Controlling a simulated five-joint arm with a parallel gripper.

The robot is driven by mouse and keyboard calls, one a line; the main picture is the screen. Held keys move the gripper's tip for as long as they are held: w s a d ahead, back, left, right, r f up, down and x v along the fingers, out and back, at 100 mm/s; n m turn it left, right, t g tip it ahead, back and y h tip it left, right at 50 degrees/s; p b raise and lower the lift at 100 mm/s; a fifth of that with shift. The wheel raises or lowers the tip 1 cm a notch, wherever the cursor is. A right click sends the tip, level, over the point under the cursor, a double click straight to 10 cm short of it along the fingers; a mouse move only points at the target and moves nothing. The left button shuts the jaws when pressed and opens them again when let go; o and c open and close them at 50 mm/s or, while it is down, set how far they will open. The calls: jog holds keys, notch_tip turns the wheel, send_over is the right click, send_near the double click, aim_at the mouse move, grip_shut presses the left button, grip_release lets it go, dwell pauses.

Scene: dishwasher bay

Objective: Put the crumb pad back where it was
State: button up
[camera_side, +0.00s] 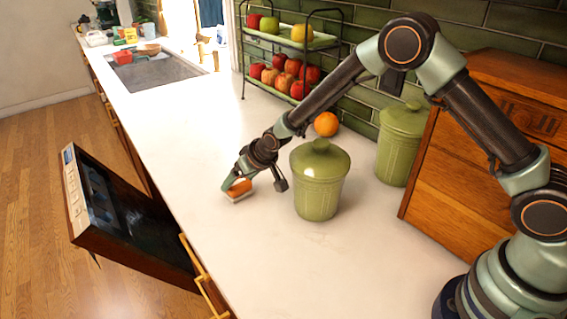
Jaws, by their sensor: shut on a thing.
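The crumb pad (239,191) is a small orange block with a pale underside. It is at the counter's middle, left of the front green canister. My gripper (232,184) is shut on the pad from above and partly covers it. The pad is at or just above the white counter (190,130); I cannot tell whether it touches.
A lidded green canister (319,182) stands close right of my gripper, and another green canister (401,144) stands behind it. An orange (326,124) lies near the wall. A two-tier fruit rack (288,84), a sink (156,73) and an open dishwasher door (125,220) also show.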

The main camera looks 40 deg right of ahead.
jog(key=o, duration=1)
jog(key=shift+f, duration=0.15)
jog(key=shift+r, duration=0.2)
jog(key=shift+h, duration=0.4)
jog(key=s+d+r, duration=0.3)
jog(key=s+r, duration=0.2)
jog(key=r, duration=0.1)
jog(key=s+d+r, duration=0.3)
jog(key=s+r, duration=0.2)
jog(key=r, duration=0.2)
jog(key=s+d+r, duration=0.3)
jog(key=s+r, duration=0.2)
jog(key=r, duration=0.1)
jog(key=shift+s+d+r, duration=0.25)
jog(key=shift+m+g+h, duration=0.3)
jog(key=shift+g+h, duration=0.2)
jog(key=shift+g, duration=0.2)
jog(key=s+d+r, duration=0.1)
jog(key=s+d, duration=0.1)
jog(key=s, duration=0.2)
jog(key=s+d+r, duration=0.1)
jog(key=s, duration=0.3)
jog(key=s+d+r, duration=0.1)
jog(key=s+d, duration=0.1)
jog(key=s, duration=0.3)
jog(key=shift+s+d, duration=0.1)
jog(key=shift+d, duration=0.2)
